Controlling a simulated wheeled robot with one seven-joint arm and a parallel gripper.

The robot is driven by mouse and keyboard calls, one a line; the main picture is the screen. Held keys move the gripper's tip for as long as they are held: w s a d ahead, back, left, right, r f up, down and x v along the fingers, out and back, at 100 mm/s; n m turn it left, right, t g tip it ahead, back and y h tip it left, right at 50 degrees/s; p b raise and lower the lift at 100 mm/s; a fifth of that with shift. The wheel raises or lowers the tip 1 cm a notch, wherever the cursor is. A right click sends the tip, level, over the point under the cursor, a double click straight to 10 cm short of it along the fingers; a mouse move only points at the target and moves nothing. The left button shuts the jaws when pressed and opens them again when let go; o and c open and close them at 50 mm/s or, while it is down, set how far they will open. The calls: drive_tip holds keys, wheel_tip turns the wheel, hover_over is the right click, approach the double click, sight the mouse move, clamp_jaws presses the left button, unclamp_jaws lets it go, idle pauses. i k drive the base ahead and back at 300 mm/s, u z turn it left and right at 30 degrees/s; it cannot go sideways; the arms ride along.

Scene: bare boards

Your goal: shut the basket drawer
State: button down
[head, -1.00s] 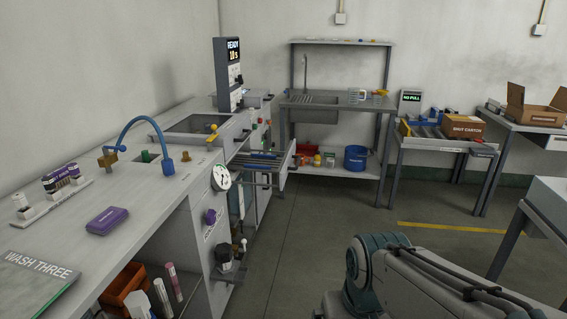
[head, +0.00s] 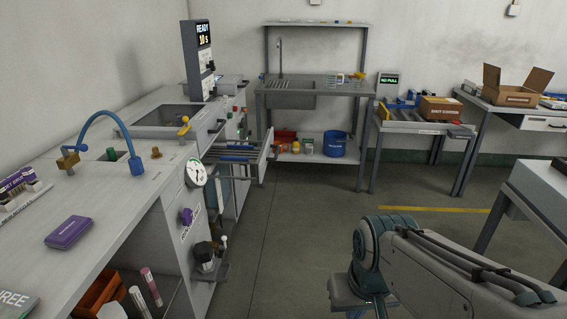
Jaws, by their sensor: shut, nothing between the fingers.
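The basket drawer (head: 240,151) stands pulled out from the front of the long grey wash counter, left of the picture's middle. It is a shallow metal frame with blue bars or rails inside, and its front panel (head: 264,160) juts to the right into the aisle. My arm comes in at the lower right and bends down at a teal joint. It is well apart from the drawer. My gripper's fingers are not in view; they are hidden below the picture's edge or behind the arm.
The counter (head: 130,190) runs along the left, with a gauge (head: 196,173) and knobs on its front. A sink table (head: 318,88) with a blue bucket (head: 335,144) below stands behind the drawer. The floor (head: 290,225) between drawer and arm is clear. A grey table (head: 540,190) is at right.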

sight(229, 154)
drive_tip(key=z, duration=0.1)
drive_tip(key=i, duration=1)
drive_tip(key=u, duration=0.4)
